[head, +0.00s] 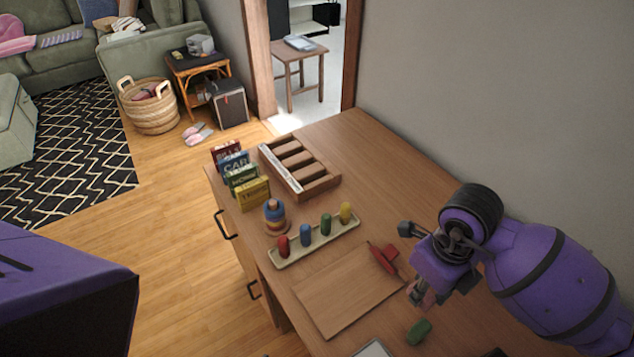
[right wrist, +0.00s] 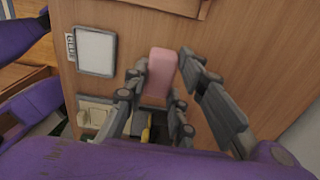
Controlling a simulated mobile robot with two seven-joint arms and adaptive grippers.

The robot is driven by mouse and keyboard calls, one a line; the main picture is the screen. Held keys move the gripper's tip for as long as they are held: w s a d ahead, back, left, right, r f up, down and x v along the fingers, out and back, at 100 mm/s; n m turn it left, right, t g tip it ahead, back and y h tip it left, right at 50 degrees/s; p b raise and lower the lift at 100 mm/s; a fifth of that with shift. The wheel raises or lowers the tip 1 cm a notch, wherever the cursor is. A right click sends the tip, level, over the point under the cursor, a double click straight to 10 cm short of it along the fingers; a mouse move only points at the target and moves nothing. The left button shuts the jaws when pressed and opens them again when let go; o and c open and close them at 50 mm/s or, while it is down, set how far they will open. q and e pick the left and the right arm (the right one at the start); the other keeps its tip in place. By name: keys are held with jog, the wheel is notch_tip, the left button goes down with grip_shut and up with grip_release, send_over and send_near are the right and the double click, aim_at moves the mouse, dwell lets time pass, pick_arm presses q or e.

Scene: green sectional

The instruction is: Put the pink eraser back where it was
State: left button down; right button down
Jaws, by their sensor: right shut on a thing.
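The pink eraser (right wrist: 160,72) is a rounded pink block between the fingertips of my right gripper (right wrist: 163,66) in the right wrist view. The gripper is shut on it, with the wood desk surface behind it. In the head view my right gripper (head: 417,290) is over the right part of the desk (head: 365,150), beside the flat wooden board (head: 345,295). The eraser is mostly hidden there by the gripper. My left gripper is not in view.
A red object (head: 384,258) lies at the board's right edge, and a green block (head: 418,332) lies nearer. Behind the board are a tray of colored pegs (head: 305,245), a stacking toy (head: 275,217), small books (head: 243,180) and a wooden divided box (head: 322,185). The desk's far right is clear.

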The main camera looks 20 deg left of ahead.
jog(key=w+d+f, duration=0.6)
jog(key=f, duration=0.1)
jog(key=shift+w+d+f, duration=0.2)
jog(key=shift+w+d, duration=0.1)
jog(key=shift+d, duration=0.1)
jog(key=shift+w+d+f, duration=0.1)
jog(key=shift+f, duration=0.05)
jog(key=shift+w+d+f, duration=0.1)
jog(key=shift+f, duration=0.8)
jog(key=shift+w+d+f, duration=0.1)
jog(key=shift+f, duration=0.8)
jog(key=shift+f, duration=0.1)
jog(key=shift+f, duration=0.15)
jog(key=c, duration=1.5)
grip_release()
jog(key=shift+o, duration=0.2)
